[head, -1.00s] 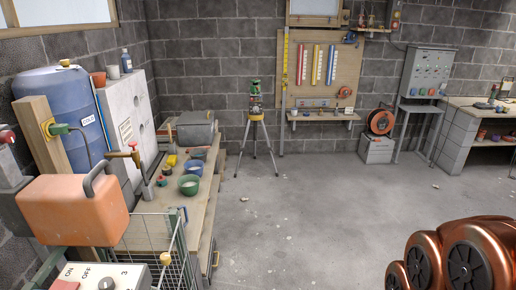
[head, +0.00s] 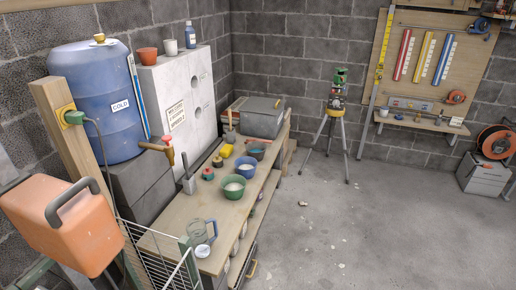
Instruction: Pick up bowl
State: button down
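Several bowls stand in a row on the wooden workbench (head: 190,212) at left centre in the head view. The nearest is a green bowl (head: 233,190) with pale contents. Just behind it is a blue bowl (head: 247,170), also with something pale inside. A darker grey-teal bowl (head: 256,151) stands farther back. The bowls look upright and apart from my arm. The task does not say which bowl is meant. My gripper is not in view.
A glass mug (head: 200,236) stands at the bench's near end, beside a wire basket (head: 160,255). An orange jerrycan (head: 75,228) is close at left. A tripod (head: 333,125) stands behind.

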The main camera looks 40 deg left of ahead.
aim_at(246, 167)
jog(key=u, duration=0.75)
jog(key=i, duration=0.95)
jog(key=u, duration=2.3)
